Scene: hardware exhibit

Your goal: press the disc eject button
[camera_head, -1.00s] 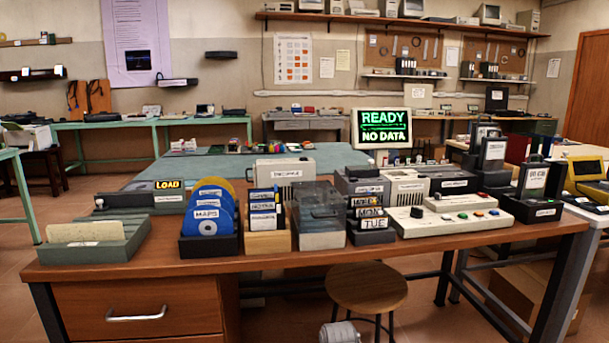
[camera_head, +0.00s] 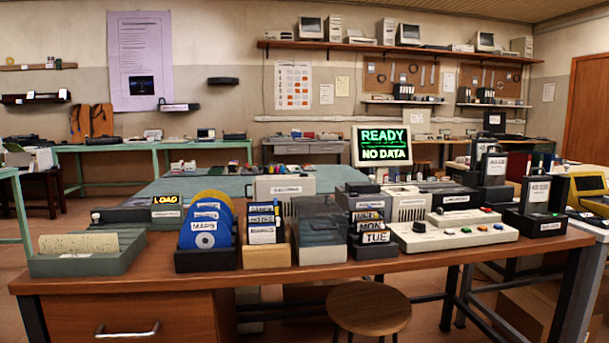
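A grey desk unit (camera_head: 120,215) with a lit amber LOAD display (camera_head: 165,199) stands at the left of the wooden bench. Blue discs (camera_head: 205,228), one labelled MAPS, stand upright in a black holder (camera_head: 205,261) beside it, with a yellow disc behind. A cream control panel (camera_head: 455,235) at the right carries a black knob and several coloured buttons. No button can be read as the disc eject button at this size. My gripper is not in view.
The wooden bench (camera_head: 300,279) is crowded along its top, with a bare strip at its front edge. A stool (camera_head: 368,308) stands in front. A monitor (camera_head: 381,146) behind reads READY, NO DATA. A card tray (camera_head: 85,262) sits at the left end.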

